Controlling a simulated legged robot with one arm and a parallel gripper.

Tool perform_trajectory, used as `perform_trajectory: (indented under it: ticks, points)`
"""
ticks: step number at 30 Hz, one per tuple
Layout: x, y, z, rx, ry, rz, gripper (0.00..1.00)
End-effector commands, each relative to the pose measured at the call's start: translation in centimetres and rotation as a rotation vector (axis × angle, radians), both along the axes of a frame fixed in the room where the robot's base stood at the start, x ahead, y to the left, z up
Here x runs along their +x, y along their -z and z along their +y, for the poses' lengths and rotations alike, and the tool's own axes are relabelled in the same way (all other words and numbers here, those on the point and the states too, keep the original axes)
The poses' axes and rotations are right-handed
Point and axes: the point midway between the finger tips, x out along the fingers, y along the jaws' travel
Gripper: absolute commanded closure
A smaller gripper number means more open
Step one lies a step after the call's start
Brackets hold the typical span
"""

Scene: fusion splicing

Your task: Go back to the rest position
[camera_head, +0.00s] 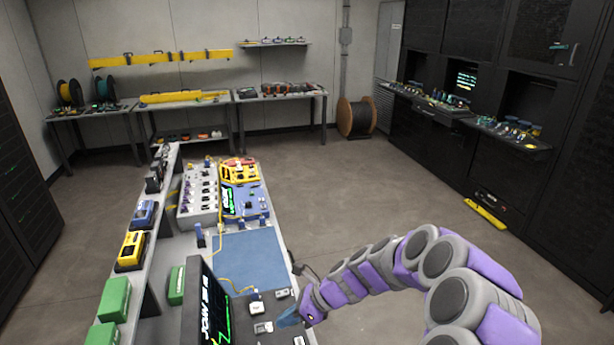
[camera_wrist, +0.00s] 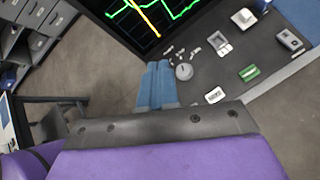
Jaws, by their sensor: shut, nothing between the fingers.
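My gripper (camera_head: 290,319) is at the end of my purple and grey arm, over the near right edge of the workbench in the head view. In the wrist view my gripper (camera_wrist: 158,70) shows as two blue fingers side by side, shut with nothing between them. The fingers are in front of the dark bench top (camera_wrist: 225,70), beside several small parts and a round grey knob (camera_wrist: 184,71). I cannot tell the exact height of the fingertips above the bench.
A screen with green traces (camera_head: 212,310) stands on the bench left of my gripper. A blue mat (camera_head: 250,262) lies beyond, with a yellow cable along its left side. A blue device (camera_head: 246,200) and yellow case (camera_head: 239,170) sit farther back. Floor right of the bench is open.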

Motion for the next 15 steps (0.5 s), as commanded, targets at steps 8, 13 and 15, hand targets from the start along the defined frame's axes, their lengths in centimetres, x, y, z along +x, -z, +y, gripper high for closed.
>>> perform_trajectory:
  ticks: [8, 13, 15]
  points:
    - [-7.7, -7.3, -0.5, -0.062, -0.466, -0.323, 1.00]
    - [-12.6, -9.8, -2.5, -0.126, -0.736, -0.483, 1.00]
    - [-14.7, -10.4, -3.6, -0.154, -0.846, -0.534, 1.00]
